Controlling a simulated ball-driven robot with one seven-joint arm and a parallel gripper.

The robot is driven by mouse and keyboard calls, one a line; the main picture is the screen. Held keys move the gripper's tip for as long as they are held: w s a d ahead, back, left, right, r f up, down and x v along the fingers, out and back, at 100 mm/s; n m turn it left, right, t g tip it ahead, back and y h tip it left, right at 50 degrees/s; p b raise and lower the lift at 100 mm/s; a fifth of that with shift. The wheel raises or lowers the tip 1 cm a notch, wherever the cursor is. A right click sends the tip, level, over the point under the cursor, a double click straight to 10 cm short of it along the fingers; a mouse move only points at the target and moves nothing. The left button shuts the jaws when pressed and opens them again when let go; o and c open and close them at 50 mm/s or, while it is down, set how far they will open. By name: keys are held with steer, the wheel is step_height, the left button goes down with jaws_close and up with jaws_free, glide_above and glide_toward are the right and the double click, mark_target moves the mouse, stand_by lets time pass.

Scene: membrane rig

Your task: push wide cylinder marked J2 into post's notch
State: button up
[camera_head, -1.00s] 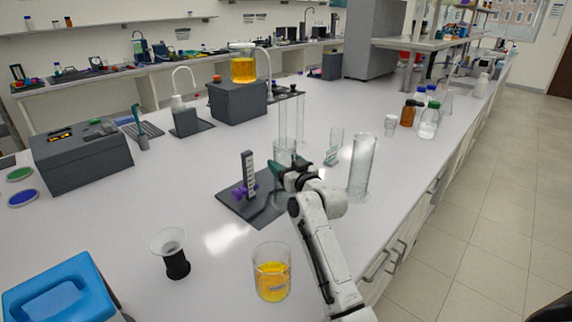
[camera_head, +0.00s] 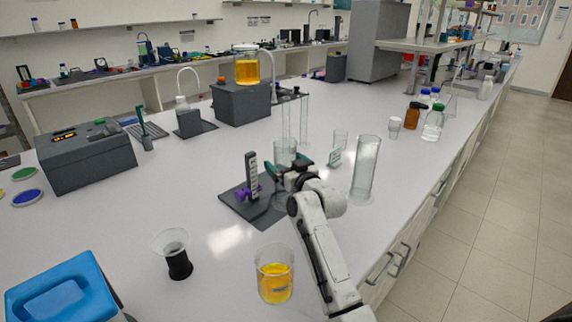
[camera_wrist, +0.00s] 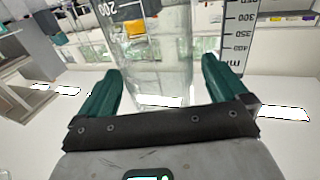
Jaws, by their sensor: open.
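A wide clear glass cylinder (camera_head: 284,149) stands at the right edge of the dark base plate, beside the upright post (camera_head: 251,172). The post carries a pale scale and a purple part low down; its notch cannot be made out. My gripper (camera_head: 289,165) is open, with one green finger on each side of the glass. In the wrist view the graduated cylinder (camera_wrist: 150,50) lies between and beyond the green fingers, with a 200 mark showing. The post's scale (camera_wrist: 238,35) is at the right there. I cannot read a J2 mark, and contact is unclear.
A beaker of orange liquid (camera_head: 274,275) stands in front. Slim glass tubes (camera_head: 294,118) rise behind.

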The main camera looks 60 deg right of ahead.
steer(key=b+v, duration=0.1)
steer(key=v, duration=1)
steer(key=shift+b, duration=0.35)
steer(key=shift+w, duration=0.1)
